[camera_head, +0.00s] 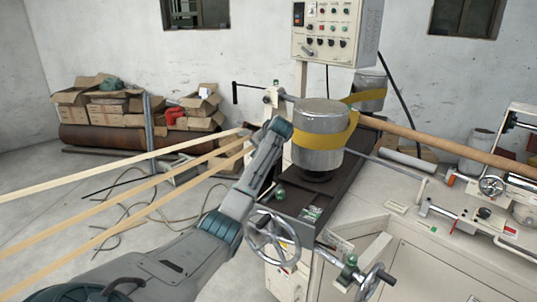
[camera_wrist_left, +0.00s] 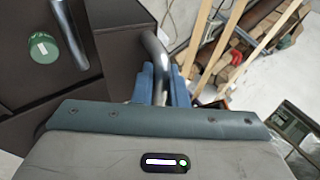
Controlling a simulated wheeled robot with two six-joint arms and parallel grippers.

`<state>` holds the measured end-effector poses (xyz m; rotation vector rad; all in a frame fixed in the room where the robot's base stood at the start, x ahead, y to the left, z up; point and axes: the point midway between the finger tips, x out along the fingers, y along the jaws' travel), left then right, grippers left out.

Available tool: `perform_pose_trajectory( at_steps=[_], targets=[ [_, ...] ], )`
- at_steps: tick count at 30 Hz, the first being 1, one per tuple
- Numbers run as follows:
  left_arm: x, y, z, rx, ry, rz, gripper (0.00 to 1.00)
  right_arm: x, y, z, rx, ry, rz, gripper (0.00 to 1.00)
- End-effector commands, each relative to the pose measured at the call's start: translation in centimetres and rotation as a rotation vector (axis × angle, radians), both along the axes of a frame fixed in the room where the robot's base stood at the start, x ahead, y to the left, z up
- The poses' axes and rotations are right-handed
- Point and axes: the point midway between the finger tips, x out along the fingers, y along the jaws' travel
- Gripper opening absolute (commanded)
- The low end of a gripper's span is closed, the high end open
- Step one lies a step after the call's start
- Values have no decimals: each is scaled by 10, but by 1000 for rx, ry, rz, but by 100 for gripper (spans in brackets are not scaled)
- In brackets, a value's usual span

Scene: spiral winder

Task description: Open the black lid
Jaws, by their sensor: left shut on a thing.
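The black lid (camera_head: 300,195) is a long, dark brown-black panel on the machine top, below and beside the metal drum in the head view. It looks shut, lying along the machine. In the left wrist view, a dark panel surface (camera_wrist_left: 115,18) fills the upper left. A curved grey bar handle (camera_wrist_left: 155,48) rises beside it. My left gripper (camera_wrist_left: 163,85) has its blue fingers around this handle and is shut on it. In the head view, my left arm reaches up to the panel's left side and hides the fingertips. My right gripper is in neither view.
A metal drum (camera_head: 320,124) with a yellow band stands over the panel. Handwheels (camera_head: 272,240) sit at the machine's front left. A green knob (camera_wrist_left: 42,48) is close to the gripper. Wooden strips (camera_head: 150,178) cross the left side. A control box (camera_head: 336,28) hangs behind.

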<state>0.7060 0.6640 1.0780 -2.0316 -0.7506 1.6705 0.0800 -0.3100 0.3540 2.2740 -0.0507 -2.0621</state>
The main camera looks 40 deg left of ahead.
Motion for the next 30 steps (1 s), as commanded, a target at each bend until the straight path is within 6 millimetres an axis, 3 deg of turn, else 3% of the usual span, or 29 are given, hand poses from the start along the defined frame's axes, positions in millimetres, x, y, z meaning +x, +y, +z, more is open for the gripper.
perform_pose_trajectory(
  at_steps=[5, 12, 29, 30],
  targets=[
    [-4, 19, 0, -100, -17, 3, 0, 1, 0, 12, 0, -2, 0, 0],
    [-6, 32, -5, -93, -16, 1, 0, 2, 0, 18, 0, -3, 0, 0],
    [-7, 36, -8, -92, -15, 1, 0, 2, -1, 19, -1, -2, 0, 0],
    [-7, 36, -8, -92, -15, 1, 16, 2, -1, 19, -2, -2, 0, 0]
  ],
)
